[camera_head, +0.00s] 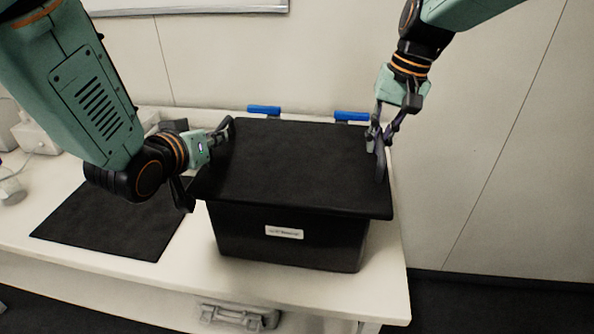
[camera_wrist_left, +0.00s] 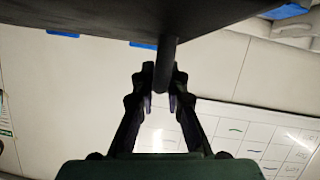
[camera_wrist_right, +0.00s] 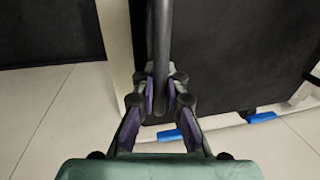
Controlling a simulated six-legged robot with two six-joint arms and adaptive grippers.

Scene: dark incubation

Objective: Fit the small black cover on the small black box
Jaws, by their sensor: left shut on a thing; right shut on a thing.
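The small black cover (camera_head: 290,165) lies flat over the small black box (camera_head: 260,235), its front edge overhanging the box front. I cannot tell whether it is fully seated. My left gripper (camera_head: 208,160) is at the cover's left edge; in the left wrist view the left gripper (camera_wrist_left: 163,95) is shut on a dark bar under the cover's dark surface. My right gripper (camera_head: 379,145) is at the cover's right edge; in the right wrist view the right gripper (camera_wrist_right: 160,95) is shut on a dark bar beside the black surface (camera_wrist_right: 235,50). The box's rim is hidden.
The box stands on a white bench (camera_head: 395,255) near its right end. A black mat (camera_head: 115,220) lies to the left. Two blue pieces (camera_head: 264,110) (camera_head: 352,116) show behind the cover. A grey case (camera_head: 238,316) is below the bench front. The wall is close behind.

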